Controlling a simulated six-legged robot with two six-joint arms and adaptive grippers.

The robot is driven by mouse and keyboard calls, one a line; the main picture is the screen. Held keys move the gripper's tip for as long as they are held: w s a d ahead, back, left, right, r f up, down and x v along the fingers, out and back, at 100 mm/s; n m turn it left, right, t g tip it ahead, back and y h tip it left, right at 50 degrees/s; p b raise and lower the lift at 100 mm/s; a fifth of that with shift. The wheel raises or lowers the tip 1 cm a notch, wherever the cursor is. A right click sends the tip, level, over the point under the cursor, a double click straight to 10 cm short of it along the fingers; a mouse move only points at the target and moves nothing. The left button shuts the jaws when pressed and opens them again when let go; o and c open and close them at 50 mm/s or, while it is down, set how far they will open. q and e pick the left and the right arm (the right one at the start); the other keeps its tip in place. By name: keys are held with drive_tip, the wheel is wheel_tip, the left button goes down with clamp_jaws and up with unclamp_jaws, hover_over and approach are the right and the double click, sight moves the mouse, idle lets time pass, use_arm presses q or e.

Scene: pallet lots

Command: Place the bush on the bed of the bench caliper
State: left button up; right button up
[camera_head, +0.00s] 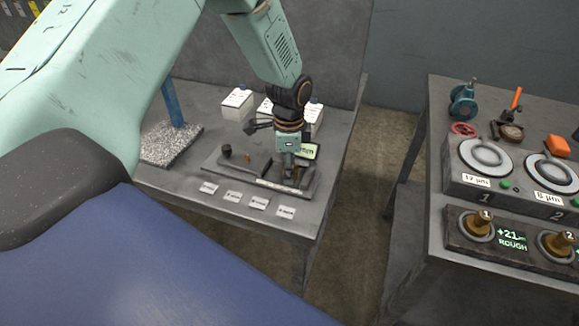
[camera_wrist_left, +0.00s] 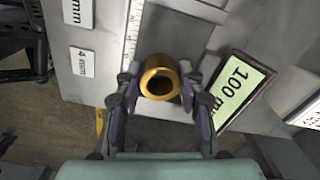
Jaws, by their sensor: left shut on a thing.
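The bush is a gold ring (camera_wrist_left: 160,66) in the left wrist view, with its dark bore showing. My left gripper (camera_wrist_left: 158,90) is shut on it, one finger on each side. In the head view my left gripper (camera_head: 290,168) is low over the right part of the bench caliper (camera_head: 238,182), a dark low device with a green display (camera_head: 308,151). The wrist view shows the caliper's white scale (camera_wrist_left: 132,35) and its display reading 100 (camera_wrist_left: 238,90). The gripper mostly hides the bush in the head view; I cannot tell whether it touches the bed. My right gripper is not in view.
Several white labels (camera_head: 258,202) lie along the bench's front. White boxes (camera_head: 237,104) stand behind the caliper; a blue post on a speckled plate (camera_head: 172,145) stands at left. A second table at right holds gauges (camera_head: 486,155) and brass parts (camera_head: 478,222), across a floor gap.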

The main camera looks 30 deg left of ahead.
use_arm(q)
drive_tip(key=shift+w+a+f, duration=0.1)
drive_tip(key=shift+w+f, duration=0.15)
drive_tip(key=shift+w, duration=0.1)
drive_tip(key=o, duration=1)
drive_tip(key=shift+c, duration=0.2)
drive_tip(key=o, duration=0.3)
drive_tip(key=shift+s+r, duration=0.2)
drive_tip(key=shift+r, duration=0.05)
drive_tip(key=shift+o, duration=0.2)
drive_tip(key=shift+w+f, duration=0.1)
drive_tip(key=shift+w, duration=0.05)
wheel_tip(320, 180, up, 12)
drive_tip(key=p, duration=0.1)
